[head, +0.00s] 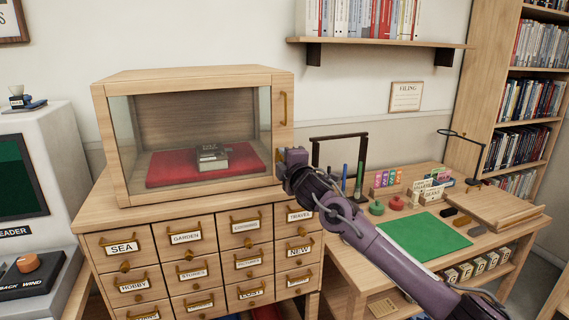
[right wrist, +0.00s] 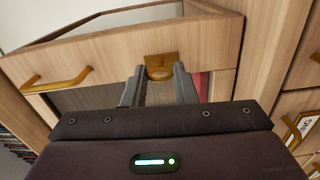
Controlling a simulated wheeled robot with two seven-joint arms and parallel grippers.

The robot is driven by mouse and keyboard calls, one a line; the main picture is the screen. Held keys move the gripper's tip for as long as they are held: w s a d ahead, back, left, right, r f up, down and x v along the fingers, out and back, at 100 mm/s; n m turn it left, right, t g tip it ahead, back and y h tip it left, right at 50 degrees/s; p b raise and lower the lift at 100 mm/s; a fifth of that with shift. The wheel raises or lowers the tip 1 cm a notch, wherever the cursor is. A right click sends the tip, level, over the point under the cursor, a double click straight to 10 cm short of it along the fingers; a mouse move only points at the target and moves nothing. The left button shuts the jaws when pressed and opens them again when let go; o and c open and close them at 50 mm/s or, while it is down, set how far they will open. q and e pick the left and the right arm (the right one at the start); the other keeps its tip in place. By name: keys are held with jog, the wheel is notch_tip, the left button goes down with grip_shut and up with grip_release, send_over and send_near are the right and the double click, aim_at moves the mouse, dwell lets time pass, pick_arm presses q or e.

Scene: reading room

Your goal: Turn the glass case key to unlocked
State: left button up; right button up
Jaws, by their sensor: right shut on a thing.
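The glass case (head: 182,76) stands on the drawer cabinet, with its wood-framed glass door shut. A dark object lies on red cloth inside. In the right wrist view the brass key (right wrist: 160,72) sits at a brass plate on the case's frame. My right gripper (right wrist: 159,82) is shut on the key, one finger on each side of it. In the head view my right gripper (head: 291,158) is at the lower right of the case front and hides the key. I cannot tell from the picture which way the key is turned. My left gripper is not in view.
The drawer cabinet (head: 205,225) has several labelled drawers below the case. A brass handle (head: 283,108) is on the right of the case front. A desk with a green mat (head: 425,236) and stationery stands to the right. A white reader machine (head: 55,135) stands at left.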

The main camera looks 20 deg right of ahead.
jog(key=shift+n, duration=0.4)
jog(key=o, duration=1)
jog(key=s+b, duration=0.2)
jog(key=s, duration=0.5)
jog(key=shift+s+d, duration=0.15)
jog(key=shift+s, duration=0.2)
jog(key=shift+f, duration=0.1)
